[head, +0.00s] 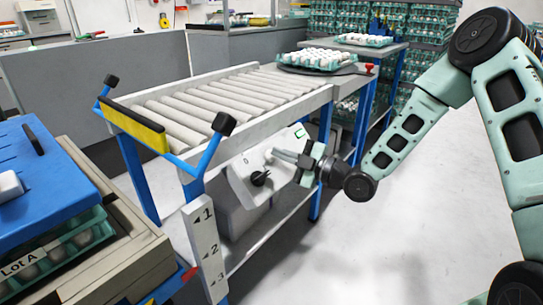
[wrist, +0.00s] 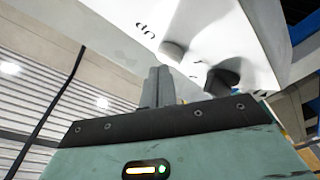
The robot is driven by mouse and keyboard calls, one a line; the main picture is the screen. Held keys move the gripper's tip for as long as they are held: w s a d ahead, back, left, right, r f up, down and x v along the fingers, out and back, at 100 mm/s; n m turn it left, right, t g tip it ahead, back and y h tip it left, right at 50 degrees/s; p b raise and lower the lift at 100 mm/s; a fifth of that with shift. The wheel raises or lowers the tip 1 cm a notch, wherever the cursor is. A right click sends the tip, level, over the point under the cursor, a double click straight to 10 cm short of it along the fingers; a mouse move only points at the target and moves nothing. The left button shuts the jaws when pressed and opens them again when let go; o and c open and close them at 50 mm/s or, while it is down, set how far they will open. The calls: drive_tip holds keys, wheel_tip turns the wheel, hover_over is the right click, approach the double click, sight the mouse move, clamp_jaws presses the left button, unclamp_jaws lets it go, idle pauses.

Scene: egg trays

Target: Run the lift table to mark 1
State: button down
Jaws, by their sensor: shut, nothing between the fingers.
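A white control box (head: 250,183) hangs on the side of the roller conveyor. It has a black knob (head: 261,178); the wrist view shows the box face (wrist: 215,30) with a grey round button (wrist: 173,52), short lettering and a dark knob (wrist: 222,80). My gripper (head: 283,156) is shut and empty, its fingertips at the box face, near the button in the wrist view (wrist: 158,72). I cannot tell whether they touch it. The lift table (head: 135,265) at left has a red pointer (head: 188,273) beside a white scale (head: 205,245) marked 1, 2, 3 downward. The pointer appears low, near mark 3.
A teal crate labelled Lot A (head: 55,262) and a blue cover (head: 40,170) are on the lift table. The roller conveyor (head: 215,105) has a yellow stop bar (head: 130,125) at its near end. An egg tray (head: 318,60) stands at its far end. Floor at right is clear.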

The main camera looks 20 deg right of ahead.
drive_tip(key=shift+w+a+f+b, duration=0.25)
drive_tip(key=shift+w+f+b, duration=0.1)
drive_tip(key=shift+b, duration=0.05)
idle(0.5)
drive_tip(key=shift+s+r, duration=0.1)
idle(4.1)
drive_tip(key=shift+s+d+r+p, duration=0.4)
drive_tip(key=shift+s+d+r, duration=0.05)
drive_tip(key=shift+s+r, duration=0.1)
drive_tip(key=shift+s+d+r+p, duration=0.55)
drive_tip(key=shift+s+r, duration=0.2)
drive_tip(key=shift+r, duration=0.1)
drive_tip(key=shift+s+d+r+p, duration=0.55)
drive_tip(key=shift+s+r, duration=0.15)
drive_tip(key=shift+r, duration=0.1)
